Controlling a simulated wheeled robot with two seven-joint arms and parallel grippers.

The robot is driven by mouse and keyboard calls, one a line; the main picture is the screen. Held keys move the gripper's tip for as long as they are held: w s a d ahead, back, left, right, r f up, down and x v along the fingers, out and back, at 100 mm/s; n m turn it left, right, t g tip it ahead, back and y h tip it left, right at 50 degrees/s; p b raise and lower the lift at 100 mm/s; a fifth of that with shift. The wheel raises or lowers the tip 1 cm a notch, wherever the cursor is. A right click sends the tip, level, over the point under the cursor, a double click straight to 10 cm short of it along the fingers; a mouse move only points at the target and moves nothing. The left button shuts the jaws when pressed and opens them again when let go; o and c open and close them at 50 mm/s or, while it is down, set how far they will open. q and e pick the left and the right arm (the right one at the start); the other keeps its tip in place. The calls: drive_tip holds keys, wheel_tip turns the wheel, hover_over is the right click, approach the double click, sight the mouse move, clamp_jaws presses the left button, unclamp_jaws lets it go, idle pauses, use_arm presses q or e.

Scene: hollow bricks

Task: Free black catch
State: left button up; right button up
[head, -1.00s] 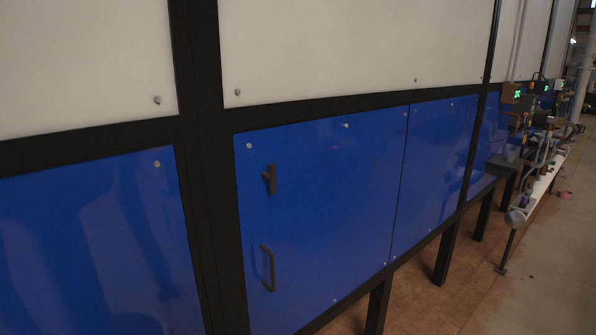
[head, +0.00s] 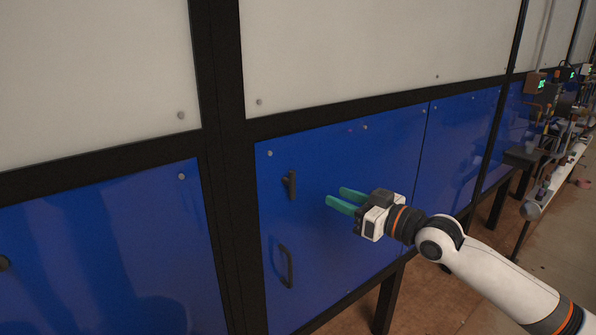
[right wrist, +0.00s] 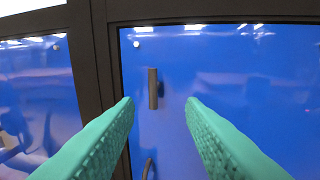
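The black catch (head: 290,184) is a short upright bar near the upper left corner of a blue door panel (head: 350,230). In the right wrist view the catch (right wrist: 153,88) stands upright between the two fingers and beyond their tips. My right gripper (head: 336,196) has green fingers, is open and empty, and is to the right of the catch, apart from it. The fingers also show in the right wrist view (right wrist: 160,102). A black D-shaped handle (head: 286,266) is below the catch on the same door. My left gripper is not in view.
Black frame posts (head: 222,160) and a black rail border the door, with white panels (head: 370,45) above. Another blue panel (head: 110,250) is at the left. A cluttered bench (head: 560,165) stands at the far right. Wooden floor is clear below.

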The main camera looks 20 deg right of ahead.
drive_tip(key=p+x, duration=0.1)
drive_tip(key=x, duration=0.3)
drive_tip(key=r+p+x, duration=0.1)
drive_tip(key=x, duration=0.3)
drive_tip(key=a+p+x, duration=0.1)
drive_tip(key=x, duration=0.3)
drive_tip(key=shift+s+r+p, duration=0.25)
drive_tip(key=shift+s+p, duration=0.05)
drive_tip(key=shift+p, duration=0.1)
drive_tip(key=shift+d, duration=0.1)
clamp_jaws()
